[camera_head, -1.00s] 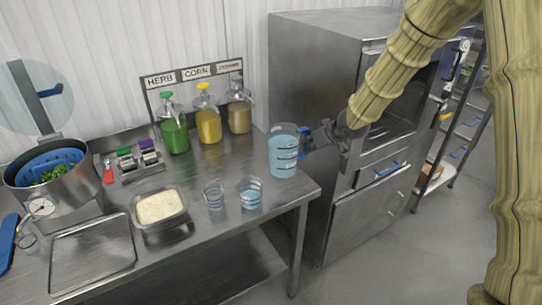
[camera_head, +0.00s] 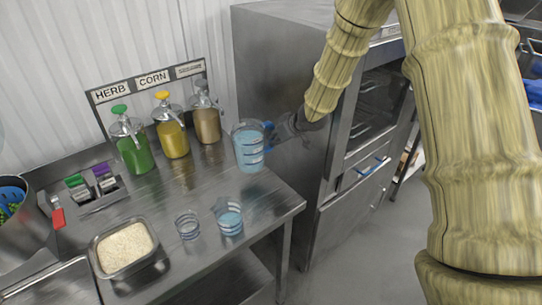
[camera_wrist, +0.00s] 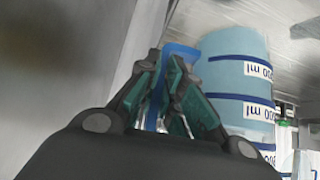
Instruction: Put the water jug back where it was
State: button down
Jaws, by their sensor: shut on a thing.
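The water jug (camera_head: 249,150) is a clear jug of pale blue water with dark blue bands, upright at the right end of the steel table. I cannot tell whether its base touches the table. My gripper (camera_head: 272,136) reaches in from the right and is shut on the jug's blue handle. In the wrist view my gripper's fingers (camera_wrist: 165,100) pinch the blue handle, and the jug (camera_wrist: 240,80) with its ml markings fills the right side.
Two small measuring cups (camera_head: 188,224) (camera_head: 230,216) stand in front of the jug. A steel pan of rice (camera_head: 107,275) is left of them. Green, yellow and brown pump bottles (camera_head: 172,140) stand behind. A steel oven cabinet (camera_head: 265,75) is close on the right.

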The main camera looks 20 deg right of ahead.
notch_tip(320, 180, down, 6)
jog(key=p, duration=0.1)
jog(key=shift+f, duration=0.2)
dwell(0.5)
jog(key=shift+f, duration=0.1)
jog(key=c, duration=1.6)
grip_release()
jog(key=shift+f, duration=0.1)
jog(key=shift+o, duration=0.2)
jog(key=shift+s, duration=0.1)
jog(key=b+v, duration=0.2)
jog(key=v, duration=1)
jog(key=shift+d, duration=0.1)
